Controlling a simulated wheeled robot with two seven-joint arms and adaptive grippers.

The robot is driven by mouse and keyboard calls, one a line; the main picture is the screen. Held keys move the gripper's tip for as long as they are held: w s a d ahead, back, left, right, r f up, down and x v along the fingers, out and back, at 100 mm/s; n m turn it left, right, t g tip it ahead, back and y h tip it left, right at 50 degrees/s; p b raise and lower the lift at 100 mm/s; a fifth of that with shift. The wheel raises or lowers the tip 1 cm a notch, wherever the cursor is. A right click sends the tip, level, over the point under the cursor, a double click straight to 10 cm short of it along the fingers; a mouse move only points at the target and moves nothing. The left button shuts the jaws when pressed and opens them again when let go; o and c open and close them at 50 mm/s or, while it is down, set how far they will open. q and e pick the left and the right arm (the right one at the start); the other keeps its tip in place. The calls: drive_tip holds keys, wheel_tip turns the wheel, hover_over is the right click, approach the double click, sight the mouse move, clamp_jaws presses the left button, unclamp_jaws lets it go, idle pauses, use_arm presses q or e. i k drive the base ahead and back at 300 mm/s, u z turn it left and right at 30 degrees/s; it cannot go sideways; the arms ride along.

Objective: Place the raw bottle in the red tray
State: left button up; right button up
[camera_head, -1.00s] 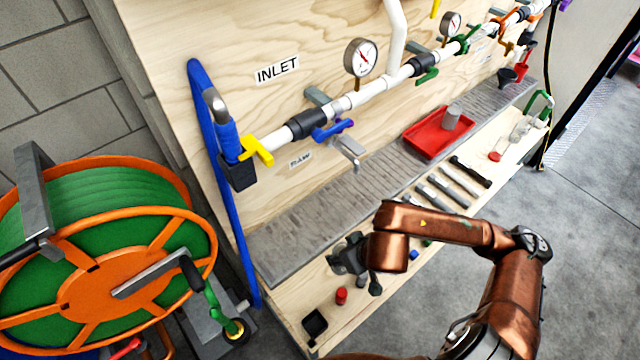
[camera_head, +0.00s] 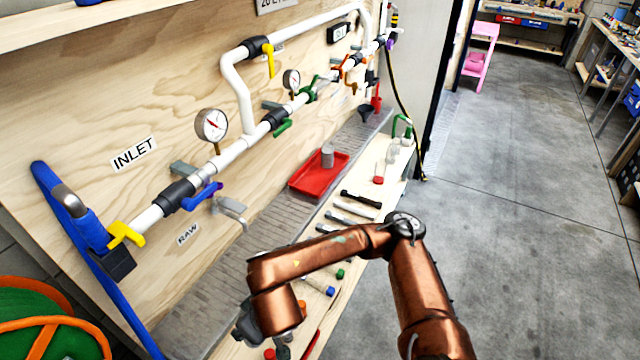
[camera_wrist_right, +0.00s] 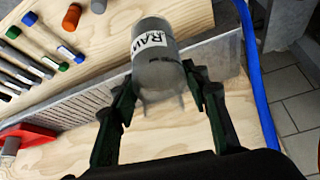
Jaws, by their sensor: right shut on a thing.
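The raw bottle (camera_wrist_right: 158,58), a grey cylinder with a white RAW label, is between the fingers of my right gripper (camera_wrist_right: 163,92) in the right wrist view. The fingers are shut on it. In the head view my right gripper (camera_head: 250,322) is low at the centre, mostly hidden behind my copper arm, and I cannot make out the bottle there. The red tray (camera_head: 307,187) lies on the bench farther along, beyond the gripper. Its edge also shows at the left of the wrist view (camera_wrist_right: 36,134). My left gripper is not in view.
A grey cylinder (camera_head: 327,157) stands in the tray. Tools and capped markers (camera_head: 318,285) lie along the bench front. The pipe panel with a blue-handled valve (camera_head: 203,196) and a metal spout (camera_head: 230,208) rises behind. Open floor lies to the right.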

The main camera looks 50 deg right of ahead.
sight(318, 185)
drive_tip(key=z, duration=2.75)
drive_tip(key=i, duration=2.05)
drive_tip(key=u, duration=3.35)
drive_tip(key=i, duration=0.5)
drive_tip(key=z, duration=0.1)
